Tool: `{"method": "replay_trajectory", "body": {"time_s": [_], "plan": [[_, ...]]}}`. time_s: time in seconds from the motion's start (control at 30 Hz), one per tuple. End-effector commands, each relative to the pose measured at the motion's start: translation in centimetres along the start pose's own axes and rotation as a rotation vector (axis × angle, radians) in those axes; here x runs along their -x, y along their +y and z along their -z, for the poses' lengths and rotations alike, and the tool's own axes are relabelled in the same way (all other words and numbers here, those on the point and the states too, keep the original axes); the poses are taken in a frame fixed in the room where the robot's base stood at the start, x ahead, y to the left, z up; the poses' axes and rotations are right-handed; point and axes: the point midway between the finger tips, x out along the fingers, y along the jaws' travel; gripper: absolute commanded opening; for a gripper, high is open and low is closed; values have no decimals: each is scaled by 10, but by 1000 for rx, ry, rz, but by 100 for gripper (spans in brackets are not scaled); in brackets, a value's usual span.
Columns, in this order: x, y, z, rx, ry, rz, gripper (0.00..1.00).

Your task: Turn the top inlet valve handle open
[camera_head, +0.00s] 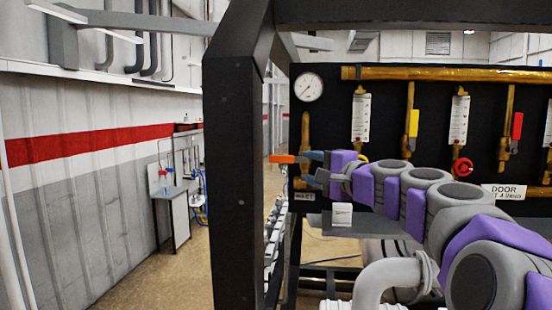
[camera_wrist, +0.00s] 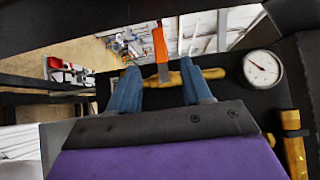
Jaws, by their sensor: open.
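An orange valve handle (camera_head: 282,158) sticks out to the left near the left edge of the black panel in the head view. In the wrist view the orange handle (camera_wrist: 160,46) points up, away from a brass valve and pipe (camera_wrist: 162,78). My gripper (camera_head: 310,168) is open beside this valve, its blue fingers pointing left towards the handle. In the wrist view my gripper (camera_wrist: 159,70) has one finger on each side of the handle's base, with a wide gap between. I cannot tell whether either finger touches the handle or pipe.
A pressure gauge (camera_head: 308,87) sits above the valve. A dark frame post (camera_head: 234,180) stands close on the left. A brass manifold (camera_head: 450,73), a yellow handle (camera_head: 413,122), a red handle (camera_head: 517,126) and a red round knob (camera_head: 463,167) are to the right.

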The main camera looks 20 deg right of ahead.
Motion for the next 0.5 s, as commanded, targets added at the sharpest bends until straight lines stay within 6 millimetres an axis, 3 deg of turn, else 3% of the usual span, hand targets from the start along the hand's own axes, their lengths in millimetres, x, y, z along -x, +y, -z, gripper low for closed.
{"method": "replay_trajectory", "body": {"time_s": [0.1, 0.5], "plan": [[-26, 3, 0, 0, -3, -7, 49], [-99, 3, 0, 0, -3, -7, 49]]}}
